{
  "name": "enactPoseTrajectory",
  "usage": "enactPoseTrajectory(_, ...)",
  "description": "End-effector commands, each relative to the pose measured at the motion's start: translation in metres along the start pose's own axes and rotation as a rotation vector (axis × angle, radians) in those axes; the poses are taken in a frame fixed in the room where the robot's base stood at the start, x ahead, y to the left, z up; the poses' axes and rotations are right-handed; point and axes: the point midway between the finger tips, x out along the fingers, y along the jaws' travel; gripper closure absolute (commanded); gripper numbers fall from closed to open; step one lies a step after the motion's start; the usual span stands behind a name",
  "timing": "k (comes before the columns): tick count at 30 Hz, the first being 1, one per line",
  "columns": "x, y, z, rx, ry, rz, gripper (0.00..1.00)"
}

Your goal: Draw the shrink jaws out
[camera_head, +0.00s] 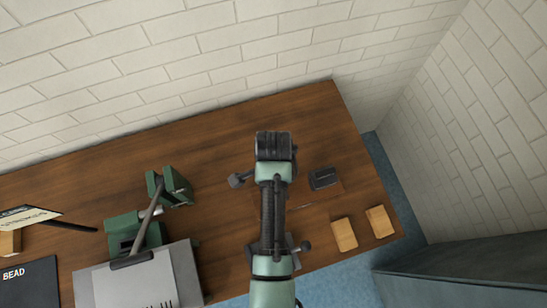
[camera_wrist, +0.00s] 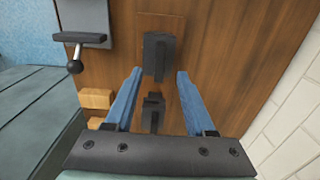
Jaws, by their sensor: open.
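My gripper (camera_wrist: 160,72) has two blue fingers spread apart in the wrist view, with nothing pinched between them. A dark upright block (camera_wrist: 158,57) stands between and just beyond the fingertips; I cannot tell whether they touch it. A second, smaller dark block (camera_wrist: 152,113) stands nearer the gripper's palm, seen between the fingers. A dark block also shows on the bench right of my arm in the head view (camera_head: 322,178). No label shows which dark block is the shrink jaws. In the head view my arm hides the fingers and the spot beneath them.
A grey fixture (camera_wrist: 82,18) with a ball-ended handle (camera_wrist: 75,66) stands beside the blocks. Two wooden blocks (camera_head: 344,233) (camera_head: 380,221) lie near the bench's right edge. A green machine with a lever (camera_head: 125,232) stands left. Bare bench (camera_head: 215,135) lies toward the brick wall.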

Motion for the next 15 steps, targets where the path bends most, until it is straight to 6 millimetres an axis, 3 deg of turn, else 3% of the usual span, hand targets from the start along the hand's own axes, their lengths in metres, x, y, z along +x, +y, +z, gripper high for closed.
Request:
enactPoseTrajectory(9,-0.061,-0.001,0.0,-0.001,0.001,-0.005,0.45)
enactPoseTrajectory(15,-0.08,-0.001,0.0,0.0,0.0,-0.003,0.45)
